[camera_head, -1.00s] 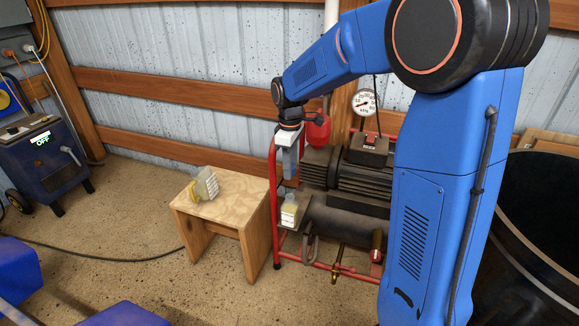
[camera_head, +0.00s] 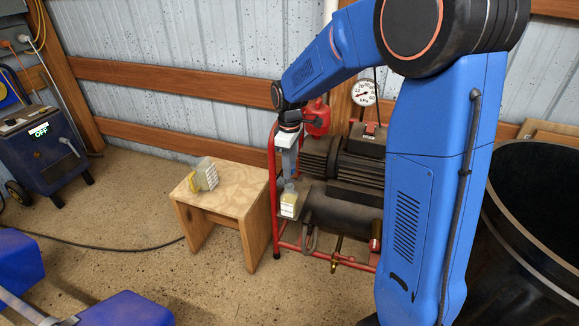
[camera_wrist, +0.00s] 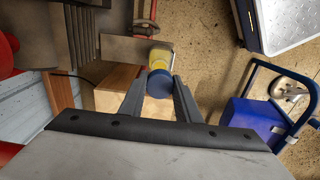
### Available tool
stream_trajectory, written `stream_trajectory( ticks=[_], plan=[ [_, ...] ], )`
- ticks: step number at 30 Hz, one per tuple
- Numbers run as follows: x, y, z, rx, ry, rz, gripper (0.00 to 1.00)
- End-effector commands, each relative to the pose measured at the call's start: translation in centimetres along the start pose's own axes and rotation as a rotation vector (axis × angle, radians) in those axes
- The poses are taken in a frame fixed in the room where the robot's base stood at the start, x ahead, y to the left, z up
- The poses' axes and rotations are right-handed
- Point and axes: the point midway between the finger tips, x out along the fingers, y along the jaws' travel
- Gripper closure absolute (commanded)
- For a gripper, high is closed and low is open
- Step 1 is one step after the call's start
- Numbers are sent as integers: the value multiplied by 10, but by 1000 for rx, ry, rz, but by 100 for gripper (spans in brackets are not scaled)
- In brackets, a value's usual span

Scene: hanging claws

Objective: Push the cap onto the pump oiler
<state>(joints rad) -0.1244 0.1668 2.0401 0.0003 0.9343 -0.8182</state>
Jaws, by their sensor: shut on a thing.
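The oiler (camera_head: 289,203), a small pale jar with yellow contents, stands on a plate of the pump beside the red frame. My gripper (camera_head: 290,179) points down just above it. In the wrist view my gripper (camera_wrist: 159,81) is shut on the round blue cap (camera_wrist: 160,83). The yellow oiler (camera_wrist: 159,58) shows just past the cap, partly covered by it. Cap and oiler look very close, but I cannot tell whether they touch. The cap is too small to make out in the head view.
The dark pump (camera_head: 345,165) with a gauge (camera_head: 363,92) stands right of my gripper. A wooden stool (camera_head: 240,195) at the left bears a pale and yellow object (camera_head: 204,177). A black drum (camera_head: 535,220) is at the right.

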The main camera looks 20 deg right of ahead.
Motion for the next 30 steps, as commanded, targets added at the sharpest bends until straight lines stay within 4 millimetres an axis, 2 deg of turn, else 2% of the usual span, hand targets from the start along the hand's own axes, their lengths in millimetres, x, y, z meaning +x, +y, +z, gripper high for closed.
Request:
stream_trajectory(
  ticks=[14,30],
  plan=[
    [4,0,0,0,-1,-1,93],
    [33,0,0,0,-1,-1,93]
  ],
)
